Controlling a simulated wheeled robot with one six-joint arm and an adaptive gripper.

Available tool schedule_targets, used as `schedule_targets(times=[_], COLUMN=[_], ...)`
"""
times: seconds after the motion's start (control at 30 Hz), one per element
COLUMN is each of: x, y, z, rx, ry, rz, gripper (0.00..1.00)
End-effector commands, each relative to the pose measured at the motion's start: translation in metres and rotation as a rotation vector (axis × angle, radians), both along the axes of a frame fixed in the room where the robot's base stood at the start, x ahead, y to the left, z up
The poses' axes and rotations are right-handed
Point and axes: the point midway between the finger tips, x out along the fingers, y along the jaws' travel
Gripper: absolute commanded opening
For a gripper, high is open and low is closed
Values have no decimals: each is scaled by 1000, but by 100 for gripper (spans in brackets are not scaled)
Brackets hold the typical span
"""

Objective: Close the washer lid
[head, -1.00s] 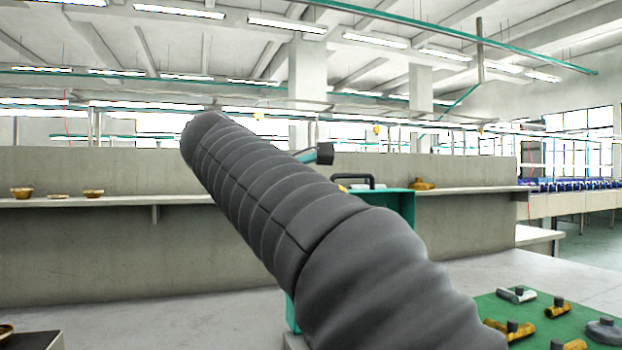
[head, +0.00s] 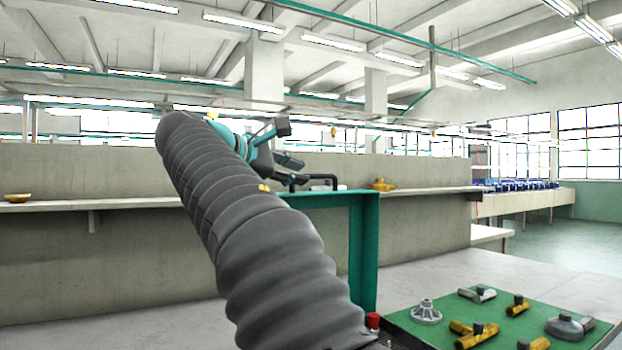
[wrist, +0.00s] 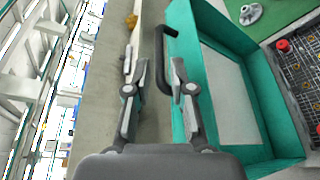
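The washer's teal lid (head: 363,245) stands raised in the head view, with a black handle (head: 322,180) at its top edge. In the wrist view the lid (wrist: 182,22) is a shallow teal frame around a pale panel, and the handle (wrist: 158,65) is on its left edge. My gripper (wrist: 156,72) is open, with one finger on each side of the handle's bar in that view. I cannot tell whether the fingers touch it. In the head view my gripper (head: 290,168) is just above and left of the handle, and my arm hides the lid's left part.
A green mat (head: 415,322) with several metal and brass fittings lies at lower right. A concrete wall with a shelf (head: 130,203) stands behind, holding brass pieces.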

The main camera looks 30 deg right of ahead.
Motion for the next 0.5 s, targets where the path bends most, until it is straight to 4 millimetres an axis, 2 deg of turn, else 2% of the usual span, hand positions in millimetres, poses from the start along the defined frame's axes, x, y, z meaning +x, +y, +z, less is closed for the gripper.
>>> schedule_targets(times=[0.03,0.2,0.5], x=[3,10,15], y=[-10,-32,-44], z=[-3,-7,-10], rx=[0,0,1], ry=[1,0,-1], rz=[-4,-4,-1], gripper=[23,23,23])
